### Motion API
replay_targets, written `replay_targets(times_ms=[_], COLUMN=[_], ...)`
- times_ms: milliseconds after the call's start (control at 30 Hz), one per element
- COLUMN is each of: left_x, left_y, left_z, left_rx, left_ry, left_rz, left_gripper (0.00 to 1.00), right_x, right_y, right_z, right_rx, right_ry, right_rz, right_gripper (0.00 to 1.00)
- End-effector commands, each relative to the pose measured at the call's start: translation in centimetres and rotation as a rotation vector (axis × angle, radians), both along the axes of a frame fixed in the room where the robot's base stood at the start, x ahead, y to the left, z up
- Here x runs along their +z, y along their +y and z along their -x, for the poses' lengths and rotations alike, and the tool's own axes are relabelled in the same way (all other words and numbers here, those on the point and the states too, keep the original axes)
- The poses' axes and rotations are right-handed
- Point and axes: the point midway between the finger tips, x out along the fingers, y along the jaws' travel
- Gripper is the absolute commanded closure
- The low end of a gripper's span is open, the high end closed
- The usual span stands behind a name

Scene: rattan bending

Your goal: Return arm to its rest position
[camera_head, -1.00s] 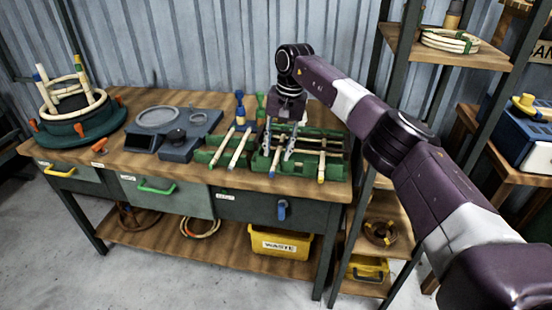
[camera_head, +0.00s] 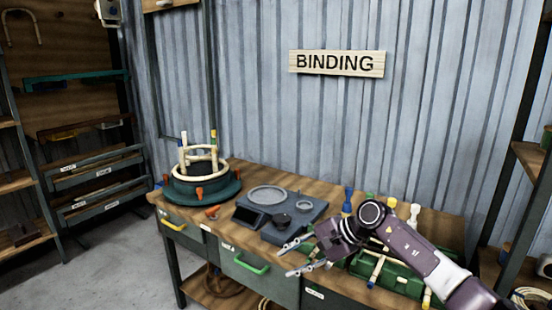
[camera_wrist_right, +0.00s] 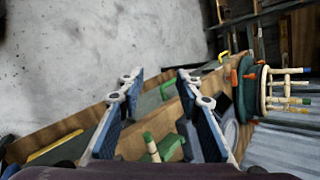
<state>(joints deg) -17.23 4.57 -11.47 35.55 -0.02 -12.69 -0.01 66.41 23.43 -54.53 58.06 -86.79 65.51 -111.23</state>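My right arm comes in from the lower right in the head view. Its gripper (camera_head: 284,261) points left, above the front of the workbench (camera_head: 330,187). Its two fingers are spread with nothing between them. In the right wrist view the gripper (camera_wrist_right: 160,88) also shows its blue-padded fingers apart and empty, with bench and floor behind. The arm partly hides the green rack (camera_head: 388,270) of rattan pieces. My left gripper is in neither view.
A round green bending form (camera_head: 203,192) with rattan rings stands at the bench's left. A grey scale-like device (camera_head: 283,228) sits in the middle. Shelves (camera_head: 95,180) stand at far left, and another shelf (camera_head: 533,165) at right. Open floor (camera_head: 110,265) lies left.

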Motion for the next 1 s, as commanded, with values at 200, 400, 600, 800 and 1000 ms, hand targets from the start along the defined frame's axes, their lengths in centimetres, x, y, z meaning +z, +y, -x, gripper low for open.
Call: replay_targets(times_ms=[200,400,600,800,1000], left_x=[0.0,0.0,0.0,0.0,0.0], left_y=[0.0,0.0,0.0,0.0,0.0], left_z=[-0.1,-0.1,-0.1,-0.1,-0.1], left_rx=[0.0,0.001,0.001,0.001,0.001], left_ry=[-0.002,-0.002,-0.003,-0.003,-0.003], left_rz=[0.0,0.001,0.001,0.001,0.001], left_gripper=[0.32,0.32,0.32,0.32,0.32], right_x=[4.3,8.9,7.8,0.1,-10.1], right_y=[10.8,10.2,2.7,-6.6,-13.2], right_z=[3.0,3.5,3.6,7.1,16.2], right_rx=[-0.271,-0.589,-0.951,-1.358,1.152], right_ry=[0.245,0.629,1.093,1.56,-1.209], right_rz=[-0.662,-1.257,-1.811,-2.326,1.771], right_gripper=[0.68,0.68,0.68,0.68,0.68])
